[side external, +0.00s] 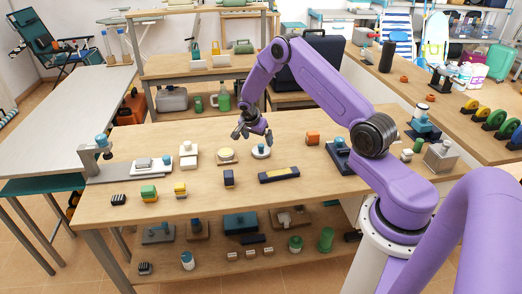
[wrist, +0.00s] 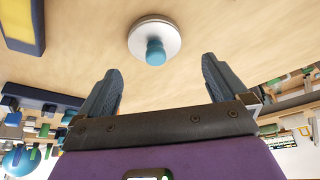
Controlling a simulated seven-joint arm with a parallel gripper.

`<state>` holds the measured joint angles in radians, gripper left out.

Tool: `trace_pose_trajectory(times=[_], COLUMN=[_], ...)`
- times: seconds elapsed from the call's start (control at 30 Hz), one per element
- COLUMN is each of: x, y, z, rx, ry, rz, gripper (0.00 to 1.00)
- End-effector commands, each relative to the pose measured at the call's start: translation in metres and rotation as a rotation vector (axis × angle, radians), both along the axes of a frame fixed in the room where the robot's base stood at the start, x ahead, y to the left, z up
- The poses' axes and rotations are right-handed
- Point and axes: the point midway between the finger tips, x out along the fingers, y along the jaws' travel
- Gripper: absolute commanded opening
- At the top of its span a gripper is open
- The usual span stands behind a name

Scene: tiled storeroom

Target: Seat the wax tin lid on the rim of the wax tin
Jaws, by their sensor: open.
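The wax tin lid (side external: 261,153) looks like a pale round disc with a blue knob and lies on the wooden bench. It also shows in the wrist view (wrist: 143,38), top centre, with its knob towards my gripper. My gripper (side external: 253,134) is open and empty, just above and close to the lid. In the wrist view, my gripper (wrist: 160,68) has its fingers spread wide, with the lid beyond the tips and nothing between them. A low, round, cream-coloured thing (side external: 226,156), apparently the wax tin, stands left of the lid on the bench; it is not seen in the wrist view.
A dark bar with a yellow top (side external: 279,174) lies in front of the lid. A small dark blue block (side external: 229,179) stands in front of the tin.

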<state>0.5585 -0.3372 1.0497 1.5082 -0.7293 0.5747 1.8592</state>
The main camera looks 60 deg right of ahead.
Motion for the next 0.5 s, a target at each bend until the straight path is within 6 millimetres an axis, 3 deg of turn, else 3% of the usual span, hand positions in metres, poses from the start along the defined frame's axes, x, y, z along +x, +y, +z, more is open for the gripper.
trace_pose_trajectory(times=[0.17, 0.5], x=[-0.002, -0.004], y=[-0.004, -0.017], z=[-0.010, -0.049], rx=[0.001, 0.001], ry=[0.002, 0.000], rz=[-0.001, 0.001], gripper=[1.00, 1.00])
